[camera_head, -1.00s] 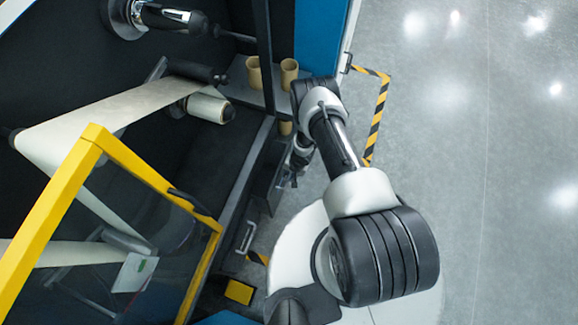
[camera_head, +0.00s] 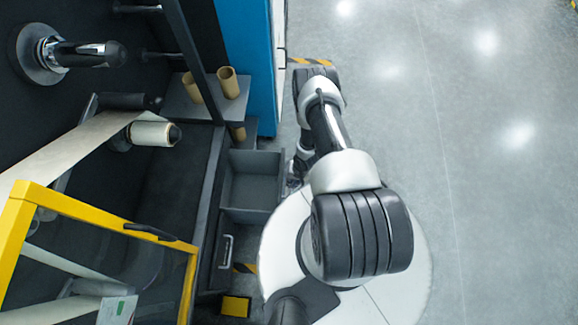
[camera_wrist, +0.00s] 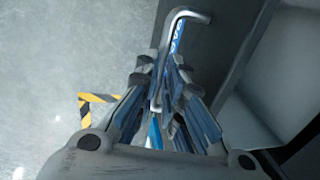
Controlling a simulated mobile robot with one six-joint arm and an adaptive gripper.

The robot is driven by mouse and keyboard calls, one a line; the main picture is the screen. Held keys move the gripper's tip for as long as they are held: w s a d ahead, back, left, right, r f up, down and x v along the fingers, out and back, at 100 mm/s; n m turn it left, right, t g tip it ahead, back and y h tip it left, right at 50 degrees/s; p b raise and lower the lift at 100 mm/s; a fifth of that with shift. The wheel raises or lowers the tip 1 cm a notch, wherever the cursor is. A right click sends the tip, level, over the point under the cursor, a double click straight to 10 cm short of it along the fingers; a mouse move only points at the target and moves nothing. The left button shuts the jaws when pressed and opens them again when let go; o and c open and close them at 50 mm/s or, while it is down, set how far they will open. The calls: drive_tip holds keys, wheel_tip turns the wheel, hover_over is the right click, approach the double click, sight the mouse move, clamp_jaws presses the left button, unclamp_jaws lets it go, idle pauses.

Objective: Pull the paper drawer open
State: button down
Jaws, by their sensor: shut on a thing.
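The paper drawer (camera_head: 252,188) is a grey open-topped box. It stands pulled out from the dark machine, below the shelf with the brown tubes, and its inside looks empty. In the wrist view its dark front (camera_wrist: 208,45) carries a grey bar handle (camera_wrist: 180,14). My gripper (camera_wrist: 167,82) is shut on this handle, with blue-padded fingers on both sides of the bar. The fingers partly hide the handle. In the head view my gripper (camera_head: 295,182) is at the drawer's right side, mostly hidden under my arm.
A second handle (camera_head: 226,251) is on a shut front nearer the camera. Brown tubes (camera_head: 229,83) stand on a shelf. A yellow-framed guard (camera_head: 100,208) and a white roll (camera_head: 155,134) are at left. A blue cabinet (camera_head: 252,60) stands behind. Grey floor (camera_head: 480,180) at right is clear.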

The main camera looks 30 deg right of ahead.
drive_tip(key=c, duration=1.7)
unclamp_jaws()
drive_tip(key=r, duration=0.4)
drive_tip(key=s+d+r, duration=0.1)
drive_tip(key=r, duration=0.6)
drive_tip(key=shift+s+d+r, duration=0.2)
drive_tip(key=shift+d+r, duration=0.15)
